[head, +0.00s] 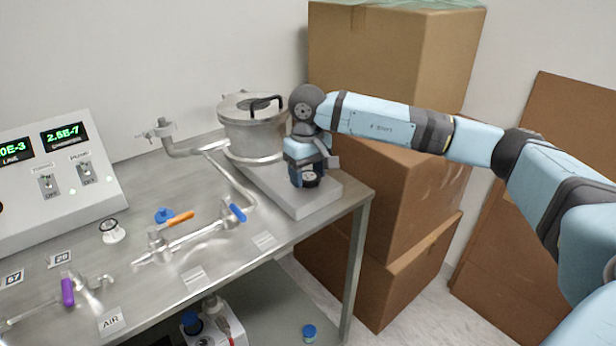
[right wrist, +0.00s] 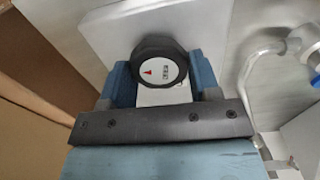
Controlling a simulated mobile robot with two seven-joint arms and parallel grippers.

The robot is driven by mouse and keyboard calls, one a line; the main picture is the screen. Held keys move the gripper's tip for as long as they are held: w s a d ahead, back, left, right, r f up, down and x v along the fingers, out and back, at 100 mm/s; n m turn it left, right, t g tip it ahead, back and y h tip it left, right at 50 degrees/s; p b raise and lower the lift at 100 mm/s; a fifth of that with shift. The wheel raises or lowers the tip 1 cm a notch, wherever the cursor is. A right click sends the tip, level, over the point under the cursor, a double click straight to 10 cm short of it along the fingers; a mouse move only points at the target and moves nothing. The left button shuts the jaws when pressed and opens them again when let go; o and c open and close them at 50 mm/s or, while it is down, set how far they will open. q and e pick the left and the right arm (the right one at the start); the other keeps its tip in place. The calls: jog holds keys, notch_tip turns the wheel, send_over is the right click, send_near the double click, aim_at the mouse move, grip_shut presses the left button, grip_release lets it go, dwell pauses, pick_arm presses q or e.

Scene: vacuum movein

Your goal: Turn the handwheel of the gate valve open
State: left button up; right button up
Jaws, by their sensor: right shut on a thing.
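The handwheel is a black round knob with a white face and a red arrow. It fills the middle of the right wrist view (right wrist: 160,62), and a small part of it shows low at my gripper in the head view (head: 312,181). My right gripper (head: 308,168) is shut on the handwheel. In the right wrist view its two blue fingers (right wrist: 163,76) stand on either side of the rim. The valve body behind the wheel is mostly hidden by my gripper. My left gripper is in neither view.
A steel chamber with a lid (head: 250,130) stands just left of my gripper. A pale grey block (head: 318,200) lies beneath, near the right edge of the steel bench (head: 215,262). Cardboard boxes (head: 395,50) stand behind my arm. Pipes with colored levers (head: 190,240) and a control panel (head: 60,180) are left.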

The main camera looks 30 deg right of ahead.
aim_at(307, 176)
jog(key=shift+n+b, duration=0.3)
jog(key=shift+n, duration=0.6)
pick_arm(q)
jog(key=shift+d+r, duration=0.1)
pick_arm(e)
jog(key=shift+n, duration=0.4)
jog(key=o, duration=0.9)
pick_arm(q)
jog(key=shift+p, duration=0.6)
pick_arm(e)
notch_tip(307, 176, up, 14)
jog(key=shift+f, duration=0.1)
